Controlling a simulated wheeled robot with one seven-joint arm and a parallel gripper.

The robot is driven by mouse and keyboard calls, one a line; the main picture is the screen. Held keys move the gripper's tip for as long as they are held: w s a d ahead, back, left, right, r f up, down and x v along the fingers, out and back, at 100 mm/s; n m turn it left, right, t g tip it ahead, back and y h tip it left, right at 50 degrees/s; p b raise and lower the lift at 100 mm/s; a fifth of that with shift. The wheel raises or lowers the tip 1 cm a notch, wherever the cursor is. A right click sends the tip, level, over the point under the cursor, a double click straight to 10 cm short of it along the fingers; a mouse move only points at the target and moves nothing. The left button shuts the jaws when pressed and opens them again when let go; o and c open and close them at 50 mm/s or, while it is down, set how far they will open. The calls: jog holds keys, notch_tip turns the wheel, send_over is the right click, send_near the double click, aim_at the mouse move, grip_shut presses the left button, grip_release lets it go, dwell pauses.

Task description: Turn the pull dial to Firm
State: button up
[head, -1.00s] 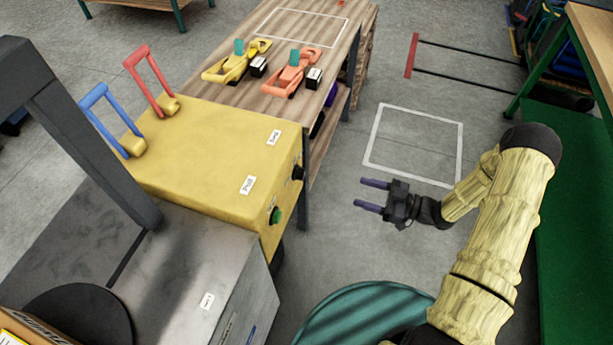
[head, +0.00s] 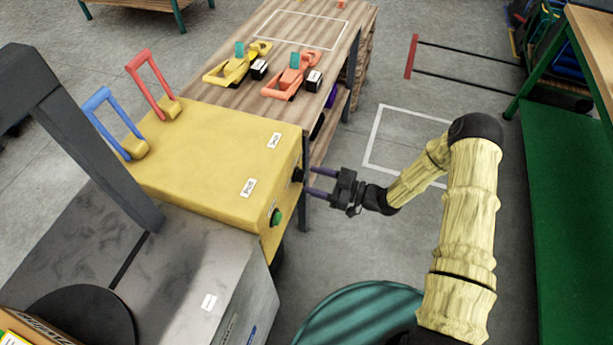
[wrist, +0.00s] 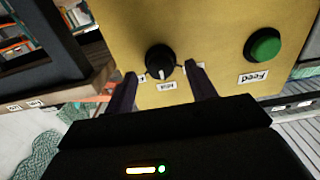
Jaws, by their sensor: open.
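The pull dial is a black round knob (wrist: 160,60) with a light pointer mark on the side face of the yellow box (head: 215,155). In the wrist view the fingertips (wrist: 160,76) lie to either side of the knob. I cannot tell whether they touch it. The small labels around the dial are too small or partly hidden to read.
A green button (wrist: 264,46) labelled Feed sits beside the dial. Blue (head: 112,120) and red (head: 152,82) levers stand on the box's far side. A wooden bench (head: 290,62) with yellow and orange tools adjoins the box.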

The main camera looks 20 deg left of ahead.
aim_at(304, 177)
jog(key=shift+w+a, duration=0.15)
jog(key=shift+a, duration=1.35)
jog(key=c, duration=0.8)
jog(key=shift+m, duration=0.4)
jog(key=m+b, duration=0.1)
jog(key=m, duration=1)
jog(key=shift+m, duration=0.3)
